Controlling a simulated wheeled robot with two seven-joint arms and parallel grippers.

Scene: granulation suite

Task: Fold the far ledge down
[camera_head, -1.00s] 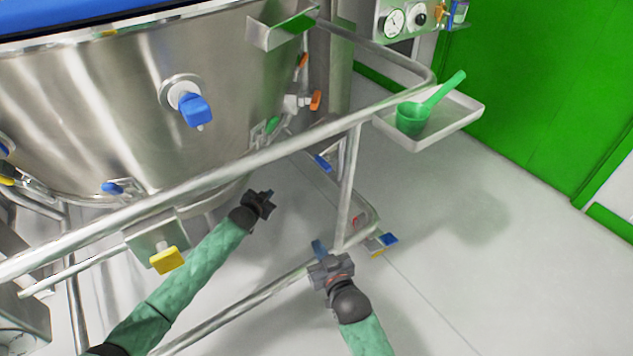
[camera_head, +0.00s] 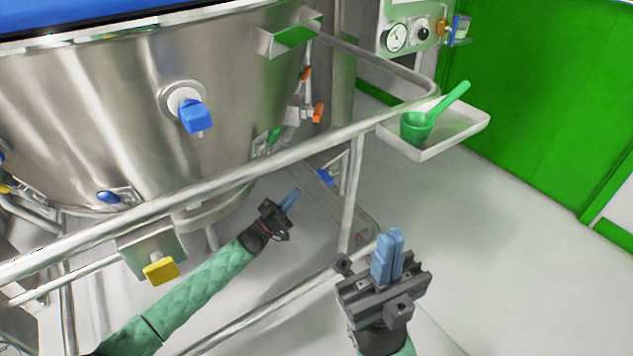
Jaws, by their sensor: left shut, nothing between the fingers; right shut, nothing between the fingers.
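A small metal ledge with a green face (camera_head: 297,35) sticks out from the far right side of the steel vessel (camera_head: 90,110), near its rim. A white tray-like ledge (camera_head: 455,143) stands out level beyond the rail's right end, with a green scoop (camera_head: 418,124) on it. I cannot tell which of them is the far ledge. My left gripper (camera_head: 290,198) is shut and empty, below the rail and in front of the vessel's lower part. My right gripper (camera_head: 388,258) is shut and empty, its blue fingers pointing up, lower in the picture than the white ledge and apart from it.
A steel rail (camera_head: 250,165) runs across the view and bends back at the right, with a post (camera_head: 351,190) below it. A yellow handle (camera_head: 160,271) and a blue valve handle (camera_head: 196,115) lie at the left. The floor at the right (camera_head: 500,240) is clear.

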